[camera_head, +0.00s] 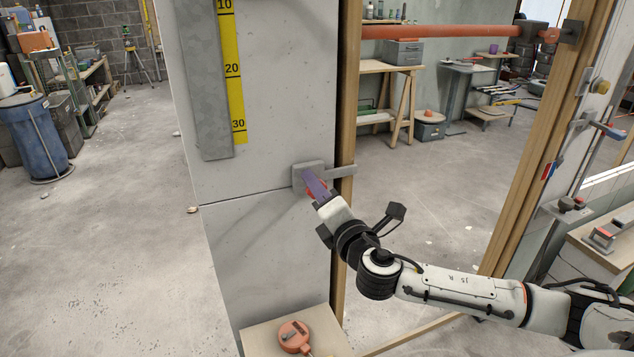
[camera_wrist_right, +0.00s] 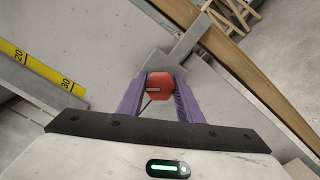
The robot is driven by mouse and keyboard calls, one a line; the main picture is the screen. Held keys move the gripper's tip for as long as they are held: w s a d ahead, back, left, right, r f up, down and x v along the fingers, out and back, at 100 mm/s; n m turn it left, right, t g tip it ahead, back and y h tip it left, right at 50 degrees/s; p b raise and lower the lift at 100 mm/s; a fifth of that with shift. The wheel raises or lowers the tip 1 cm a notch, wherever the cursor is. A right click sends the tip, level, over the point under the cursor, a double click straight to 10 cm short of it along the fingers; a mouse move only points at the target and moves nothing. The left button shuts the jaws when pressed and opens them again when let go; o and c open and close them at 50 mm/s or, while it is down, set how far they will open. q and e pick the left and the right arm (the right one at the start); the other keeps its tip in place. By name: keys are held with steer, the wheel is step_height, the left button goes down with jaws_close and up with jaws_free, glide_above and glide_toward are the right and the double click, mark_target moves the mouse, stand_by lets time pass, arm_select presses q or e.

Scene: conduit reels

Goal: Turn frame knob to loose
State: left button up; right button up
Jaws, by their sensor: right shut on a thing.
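The red frame knob (camera_wrist_right: 160,82) sits between the two purple fingers of my right gripper (camera_wrist_right: 160,88) in the right wrist view, with a finger against each side. A short pale line shows on the knob's face. The knob is mounted on a grey metal plate (camera_head: 300,183) on the pale wall panel, and a flat grey bar (camera_head: 343,170) runs from it across the wooden post. In the head view my right gripper (camera_head: 314,184) reaches this plate from the lower right and hides most of the knob. My left gripper is in neither view.
A yellow scale (camera_head: 233,75) and a grey strip (camera_head: 211,95) are on the panel above. An orange round tool (camera_head: 293,336) lies on a wooden ledge (camera_head: 258,334) below. An orange horizontal pipe (camera_head: 440,32) spans the frame opening. A blue barrel (camera_head: 38,137) stands far left.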

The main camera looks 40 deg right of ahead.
steer(key=shift+n, duration=0.4)
steer(key=o, duration=1)
steer(key=shift+o, duration=0.2)
steer(key=b+v, duration=0.1)
steer(key=v, duration=0.9)
steer(key=shift+s, duration=0.15)
